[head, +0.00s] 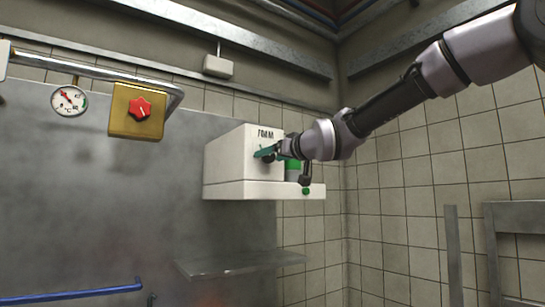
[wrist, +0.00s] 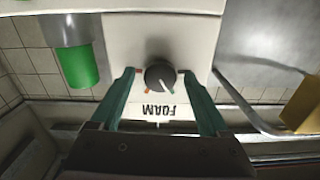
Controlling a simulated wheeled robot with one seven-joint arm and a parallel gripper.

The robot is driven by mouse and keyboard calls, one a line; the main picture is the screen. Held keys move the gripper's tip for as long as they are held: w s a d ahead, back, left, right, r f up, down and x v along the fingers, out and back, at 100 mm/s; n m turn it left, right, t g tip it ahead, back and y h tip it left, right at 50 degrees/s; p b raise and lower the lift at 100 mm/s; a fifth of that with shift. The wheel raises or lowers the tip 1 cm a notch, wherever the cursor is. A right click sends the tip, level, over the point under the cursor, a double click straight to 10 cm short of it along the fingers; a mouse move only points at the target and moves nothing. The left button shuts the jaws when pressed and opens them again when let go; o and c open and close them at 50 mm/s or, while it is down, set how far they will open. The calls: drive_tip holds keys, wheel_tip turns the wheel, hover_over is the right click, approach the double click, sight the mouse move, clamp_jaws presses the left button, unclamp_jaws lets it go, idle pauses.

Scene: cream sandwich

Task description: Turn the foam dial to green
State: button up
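The white foam machine (head: 226,165) stands against the wall in the head view, with its FOAM label at the top of the front. In the wrist view the foam dial (wrist: 159,76) is a dark round knob with a pale pointer line slanting toward the lower right. An orange mark shows near its lower left edge. The FOAM lettering appears upside down below it. My gripper (wrist: 158,80) is open, with one green finger on each side of the dial and a visible gap on both sides. In the head view my gripper (head: 268,152) hides the dial.
A green cylinder (wrist: 78,66) hangs beside the dial in the wrist view. A yellow box with a red knob (head: 139,108) and a gauge (head: 69,100) sit on a pipe at the left. A metal shelf (head: 240,264) lies below the machine.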

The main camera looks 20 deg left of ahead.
drive_tip(key=v, duration=1)
drive_tip(key=shift+s+d, duration=0.25)
drive_tip(key=shift+s, duration=0.05)
drive_tip(key=shift+d, duration=0.1)
drive_tip(key=w+d+f+m+h, duration=0.1)
drive_tip(key=d+f+m+h, duration=0.4)
drive_tip(key=d, duration=0.8)
drive_tip(key=d+f+m+h, duration=0.3)
drive_tip(key=d+f+h, duration=0.3)
drive_tip(key=d, duration=0.7)
drive_tip(key=s+d+f+m+g, duration=0.4)
drive_tip(key=s+d+f+m, duration=0.1)
drive_tip(key=s+d+f, duration=0.6)
drive_tip(key=shift+s+d+f+g+h, duration=0.3)
drive_tip(key=shift+s+f+h, duration=0.1)
drive_tip(key=shift+s+f, duration=0.5)
